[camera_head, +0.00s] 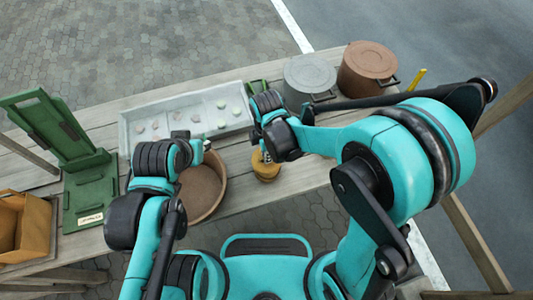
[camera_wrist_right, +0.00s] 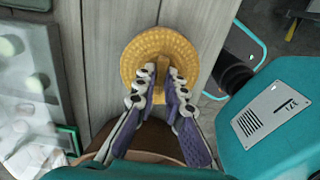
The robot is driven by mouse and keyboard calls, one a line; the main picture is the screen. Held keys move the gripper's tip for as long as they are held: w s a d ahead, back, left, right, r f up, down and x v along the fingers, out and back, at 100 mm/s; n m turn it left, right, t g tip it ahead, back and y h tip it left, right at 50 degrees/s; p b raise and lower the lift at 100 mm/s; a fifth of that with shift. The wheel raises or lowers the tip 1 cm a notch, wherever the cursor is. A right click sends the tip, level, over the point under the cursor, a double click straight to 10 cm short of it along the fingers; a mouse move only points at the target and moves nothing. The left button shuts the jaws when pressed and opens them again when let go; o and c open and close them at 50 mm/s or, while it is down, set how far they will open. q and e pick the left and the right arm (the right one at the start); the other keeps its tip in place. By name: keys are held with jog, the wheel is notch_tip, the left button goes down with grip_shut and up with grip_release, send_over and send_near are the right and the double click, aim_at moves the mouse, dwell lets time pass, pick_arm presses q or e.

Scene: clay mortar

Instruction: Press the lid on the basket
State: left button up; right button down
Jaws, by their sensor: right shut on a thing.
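A round woven yellow lid (camera_wrist_right: 143,55) fills the middle of the right wrist view, with a small raised handle at its centre. My right gripper (camera_wrist_right: 158,78) is shut on that handle from above. In the head view the small yellow basket (camera_head: 266,173) stands on the table below my right gripper (camera_head: 264,152). The lid lies over its top there; whether it sits fully down cannot be told. The lid hides the basket in the right wrist view. My left gripper (camera_head: 203,146) is over the brown bowl's far edge, its fingers mostly hidden by the arm.
The brown bowl (camera_head: 216,172) stands left of the basket. Behind is a pale tray (camera_head: 186,107) with several small pieces. A grey pot (camera_head: 310,75) and a brown pot (camera_head: 369,64) stand back right. A green stand (camera_head: 91,190) and a yellow bin (camera_head: 36,230) are at left.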

dwell(0.3)
jog(key=c, duration=1)
grip_release()
jog(key=shift+c, duration=0.2)
jog(key=shift+r, duration=0.1)
jog(key=shift+r+p, duration=2.3)
jog(key=shift+r, duration=0.6)
grip_shut()
